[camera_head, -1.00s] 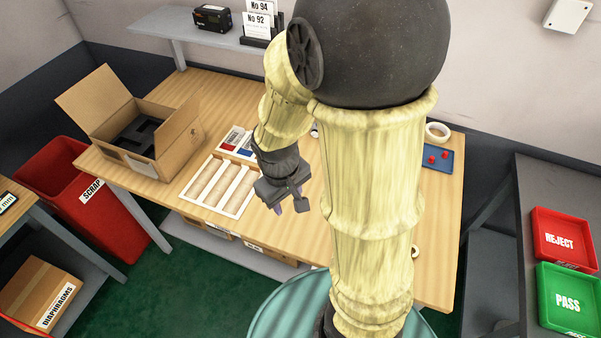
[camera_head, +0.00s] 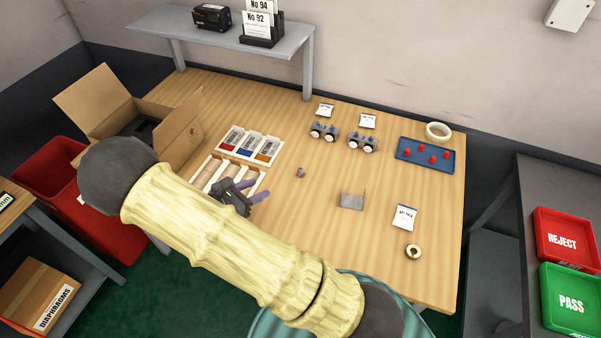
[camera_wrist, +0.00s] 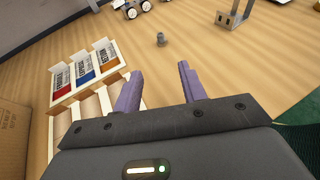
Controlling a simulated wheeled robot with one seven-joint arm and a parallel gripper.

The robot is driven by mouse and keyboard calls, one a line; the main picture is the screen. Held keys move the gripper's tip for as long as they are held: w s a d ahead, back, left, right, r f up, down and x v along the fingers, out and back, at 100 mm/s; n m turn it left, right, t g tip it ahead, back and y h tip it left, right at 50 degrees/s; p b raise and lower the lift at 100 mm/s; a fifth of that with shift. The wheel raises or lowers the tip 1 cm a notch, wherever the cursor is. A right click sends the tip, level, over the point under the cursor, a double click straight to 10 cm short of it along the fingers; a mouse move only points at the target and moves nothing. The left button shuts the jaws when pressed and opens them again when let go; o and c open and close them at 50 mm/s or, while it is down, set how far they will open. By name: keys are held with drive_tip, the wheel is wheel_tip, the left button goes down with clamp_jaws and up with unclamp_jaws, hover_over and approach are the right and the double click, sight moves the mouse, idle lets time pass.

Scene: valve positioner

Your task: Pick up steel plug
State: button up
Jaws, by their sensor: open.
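The steel plug (camera_head: 300,173) is a small grey piece standing on the wooden table, near its middle. It also shows in the wrist view (camera_wrist: 161,39), beyond my fingertips and roughly between them. My gripper (camera_head: 250,188) is open and empty, with its purple fingers pointing right toward the plug. In the head view it is over the edge of the white compartment tray, to the left of the plug and apart from it. The fingers show spread in the wrist view (camera_wrist: 160,75).
A compartment tray (camera_head: 264,187) and colour-labelled packets (camera_head: 250,144) lie left of the plug. A grey bracket (camera_head: 351,200) stands to its right. Two gauge assemblies (camera_head: 323,132) (camera_head: 362,142) stand behind. A blue tray (camera_head: 425,155) with red pieces is at back right. Table around the plug is clear.

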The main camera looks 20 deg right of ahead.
drive_tip(key=shift+d, duration=0.15)
drive_tip(key=p, duration=0.2)
approach(299, 171)
drive_tip(key=x, duration=0.4)
drive_tip(key=shift+f, duration=0.1)
drive_tip(key=shift+w, duration=0.1)
drive_tip(key=p+x, duration=0.2)
drive_tip(key=x, duration=0.2)
drive_tip(key=shift+d, duration=0.15)
drive_tip(key=shift+w+d, duration=0.2)
drive_tip(key=shift+d, duration=0.15)
drive_tip(key=shift+c, duration=0.3)
clamp_jaws()
